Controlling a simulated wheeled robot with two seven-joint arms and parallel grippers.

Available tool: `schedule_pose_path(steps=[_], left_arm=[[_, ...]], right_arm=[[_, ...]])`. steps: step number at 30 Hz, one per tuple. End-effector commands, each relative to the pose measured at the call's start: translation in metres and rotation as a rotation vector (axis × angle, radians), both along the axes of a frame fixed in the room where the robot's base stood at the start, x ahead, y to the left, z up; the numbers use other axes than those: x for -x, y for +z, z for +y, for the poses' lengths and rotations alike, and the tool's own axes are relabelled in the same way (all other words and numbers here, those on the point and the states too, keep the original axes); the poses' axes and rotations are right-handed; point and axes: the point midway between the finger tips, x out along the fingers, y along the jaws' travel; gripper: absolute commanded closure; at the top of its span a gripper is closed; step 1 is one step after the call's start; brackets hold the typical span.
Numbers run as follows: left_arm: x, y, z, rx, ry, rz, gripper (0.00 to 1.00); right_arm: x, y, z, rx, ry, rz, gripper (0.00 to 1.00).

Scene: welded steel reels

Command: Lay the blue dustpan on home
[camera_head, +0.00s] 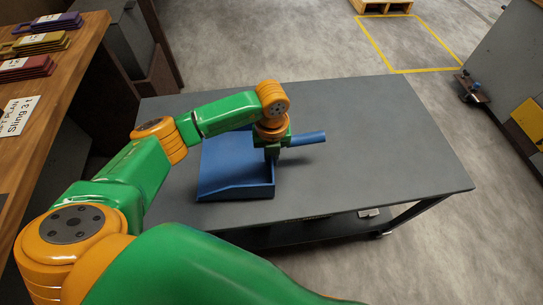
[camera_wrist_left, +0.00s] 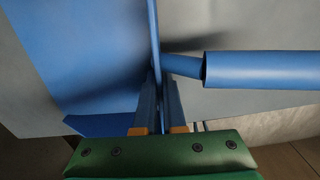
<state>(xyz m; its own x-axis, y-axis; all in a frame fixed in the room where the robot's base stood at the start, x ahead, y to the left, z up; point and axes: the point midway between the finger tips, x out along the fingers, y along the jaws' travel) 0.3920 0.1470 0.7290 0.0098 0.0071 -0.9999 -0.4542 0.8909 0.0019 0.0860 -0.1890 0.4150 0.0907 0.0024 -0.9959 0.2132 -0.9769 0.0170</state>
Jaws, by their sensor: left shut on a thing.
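The blue dustpan (camera_head: 232,178) is over the grey table, left of its middle, with its handle (camera_head: 307,138) pointing right. My left gripper (camera_head: 272,156) comes down from above and is shut on the dustpan's upright wall beside the handle. In the left wrist view, the jaws (camera_wrist_left: 160,110) pinch this thin blue wall, with the handle (camera_wrist_left: 255,68) to the right and the pan (camera_wrist_left: 85,50) to the left. I cannot tell whether the pan touches the tabletop or is slightly above it. No spot marked home is readable. My right gripper is out of view.
The grey table (camera_head: 390,150) is clear on its right side. A wooden bench (camera_head: 60,90) at left holds purple, yellow and red pieces and a paper sign (camera_head: 17,116). A yellow floor outline (camera_head: 410,45) and a pallet (camera_head: 383,7) lie beyond. A grey cabinet (camera_head: 510,75) stands at right.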

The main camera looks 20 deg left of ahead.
Motion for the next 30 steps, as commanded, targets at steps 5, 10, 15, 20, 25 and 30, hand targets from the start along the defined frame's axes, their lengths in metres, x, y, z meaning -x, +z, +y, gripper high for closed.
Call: schedule_pose_path(steps=[5,10,15,20,25,30], left_arm=[[-0.0001,-0.0026,0.0001,0.0,0.0,0.0,1.0],[-0.0001,-0.0046,0.0001,0.0,0.0,0.0,1.0],[-0.0001,-0.0067,0.0,0.0,0.0,0.0,1.0],[-0.0001,-0.0086,0.0001,0.0,0.0,0.0,1.0],[-0.0001,-0.0096,0.0001,0.0,0.0,0.0,1.0],[-0.0001,-0.0093,0.0001,0.0,0.0,0.0,1.0]], right_arm=[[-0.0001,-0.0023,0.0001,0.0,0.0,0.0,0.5],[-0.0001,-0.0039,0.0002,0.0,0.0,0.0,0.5],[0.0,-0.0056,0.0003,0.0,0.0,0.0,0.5],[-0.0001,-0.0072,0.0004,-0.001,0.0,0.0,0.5],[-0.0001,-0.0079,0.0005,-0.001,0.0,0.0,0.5],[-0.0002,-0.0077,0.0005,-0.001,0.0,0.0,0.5]])
